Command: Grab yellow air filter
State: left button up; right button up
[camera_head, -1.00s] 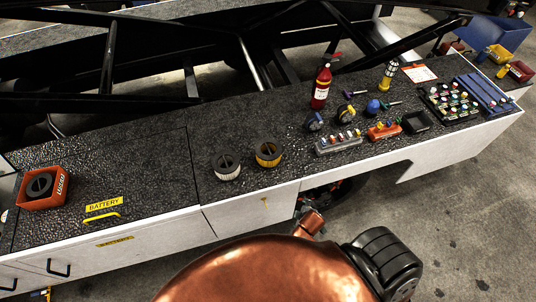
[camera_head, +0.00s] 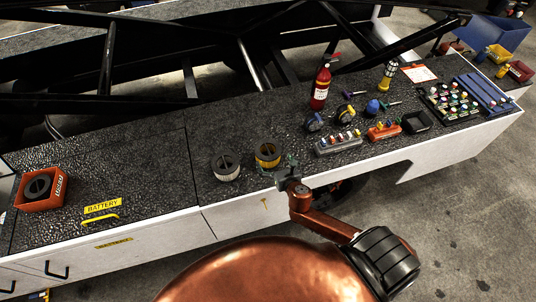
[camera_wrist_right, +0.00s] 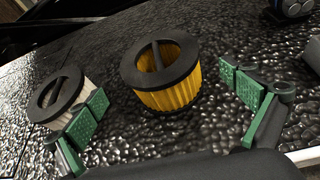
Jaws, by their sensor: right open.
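The yellow air filter (camera_head: 267,156) stands upright on the dark counter, a yellow pleated cylinder with a black top ring and crossbar. In the right wrist view the yellow filter (camera_wrist_right: 163,75) lies ahead, between the directions of the two green fingers. My right gripper (camera_head: 287,168) is at the counter's front edge, just right of and nearer than the filter. In its wrist view the right gripper (camera_wrist_right: 170,108) is open and empty. A white air filter (camera_head: 226,167) stands just left of the yellow one; it also shows in the wrist view (camera_wrist_right: 66,98), behind the left finger. My left gripper is not in view.
An orange box (camera_head: 42,190) with a black round part sits at the far left of the counter. A red extinguisher (camera_head: 320,88), a grey switch block (camera_head: 339,144) and an orange tool (camera_head: 384,131) stand to the right. The counter left of the white filter is mostly clear.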

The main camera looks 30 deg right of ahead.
aim_at(268, 150)
jog(key=shift+w+a+f+n, duration=0.1)
jog(key=shift+w+n, duration=0.3)
jog(key=shift+n, duration=0.1)
jog(key=shift+w+f+y, duration=0.15)
jog(key=shift+w+y, duration=0.15)
jog(key=shift+w, duration=0.05)
jog(key=x, duration=0.4)
jog(key=b+x, duration=0.1)
jog(key=x, duration=0.1)
jog(key=shift+w+d+f, duration=0.2)
jog(key=shift+d+f, duration=0.1)
jog(key=shift+d, duration=0.1)
jog(key=shift+s, duration=0.1)
jog(key=shift+r, duration=0.1)
jog(key=c, duration=1.4)
jog(key=shift+c, duration=0.2)
